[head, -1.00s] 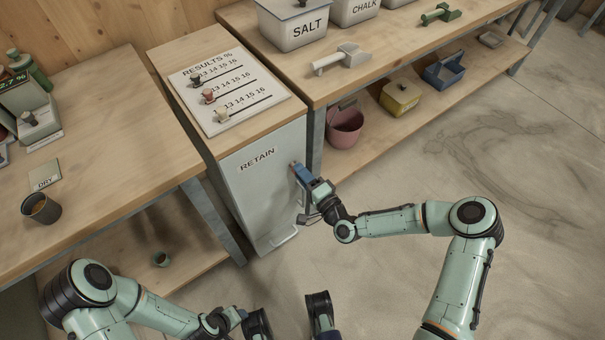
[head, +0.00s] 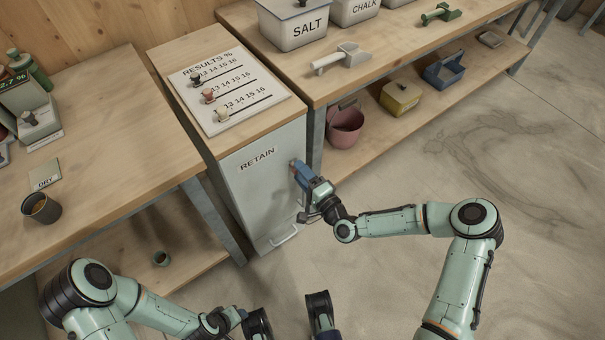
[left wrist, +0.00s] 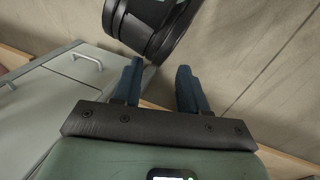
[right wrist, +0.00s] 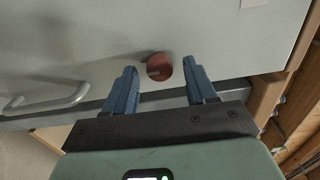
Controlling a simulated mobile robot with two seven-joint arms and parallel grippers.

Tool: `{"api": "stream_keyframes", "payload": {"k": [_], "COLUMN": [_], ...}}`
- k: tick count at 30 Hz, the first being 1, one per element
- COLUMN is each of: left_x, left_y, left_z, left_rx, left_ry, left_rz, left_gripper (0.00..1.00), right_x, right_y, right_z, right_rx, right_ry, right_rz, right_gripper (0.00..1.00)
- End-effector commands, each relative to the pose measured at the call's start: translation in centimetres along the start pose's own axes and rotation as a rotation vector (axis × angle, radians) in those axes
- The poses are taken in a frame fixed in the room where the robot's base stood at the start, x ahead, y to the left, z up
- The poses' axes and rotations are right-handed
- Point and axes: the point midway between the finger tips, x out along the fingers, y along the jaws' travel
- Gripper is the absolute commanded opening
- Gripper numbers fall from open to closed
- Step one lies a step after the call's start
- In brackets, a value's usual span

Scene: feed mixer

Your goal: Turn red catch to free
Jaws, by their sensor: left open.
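The red catch (right wrist: 160,66) is a small round knob on the grey front of the cabinet marked RETAIN (head: 257,160). A pale mark shows on its lower left side in the right wrist view. My right gripper (right wrist: 161,72) is open, with one blue finger on each side of the catch. Gaps show between the fingers and the knob. In the head view the right gripper (head: 297,168) is at the upper right of the cabinet front and mostly hides the catch. My left gripper (left wrist: 160,66) is open and empty, low and away from the cabinet front.
A pale bar handle (head: 284,239) is low on the cabinet front. A results board (head: 226,88) with sliders lies on top. Benches stand on both sides; the right one has a pink bucket (head: 345,128) on its lower shelf. The floor (head: 480,150) at right is clear.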

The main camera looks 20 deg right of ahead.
Motion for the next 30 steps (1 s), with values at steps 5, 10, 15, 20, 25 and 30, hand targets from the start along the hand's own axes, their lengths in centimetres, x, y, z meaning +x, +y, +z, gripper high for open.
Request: {"api": "stream_keyframes", "payload": {"k": [5,10,15,20,25,30], "left_x": [0.0,-0.4,-1.1,-1.7,-2.1,-2.2], "left_y": [0.0,0.1,0.4,0.6,0.7,0.8], "left_z": [0.0,0.4,1.4,2.2,2.7,3.0], "left_rx": [0.000,0.001,0.004,0.006,0.007,0.007], "left_ry": [0.000,-0.012,-0.040,-0.063,-0.080,-0.087], "left_rz": [0.000,0.001,0.003,0.004,0.004,0.005], "left_gripper": [0.43,0.43,0.43,0.43,0.43,0.43], "right_x": [-0.1,-1.8,-5.4,-9.1,-11.9,-13.2], "right_y": [0.0,0.0,-0.1,0.0,0.0,0.0], "right_z": [0.0,-0.1,-0.1,-0.1,-0.1,0.0], "right_rx": [-0.001,-0.001,0.000,0.001,0.000,0.000], "right_ry": [0.001,0.001,0.002,0.003,0.002,0.000], "right_rz": [0.000,0.003,0.003,0.004,0.003,0.000], "right_gripper": [0.56,0.56,0.56,0.56,0.56,0.56]}}
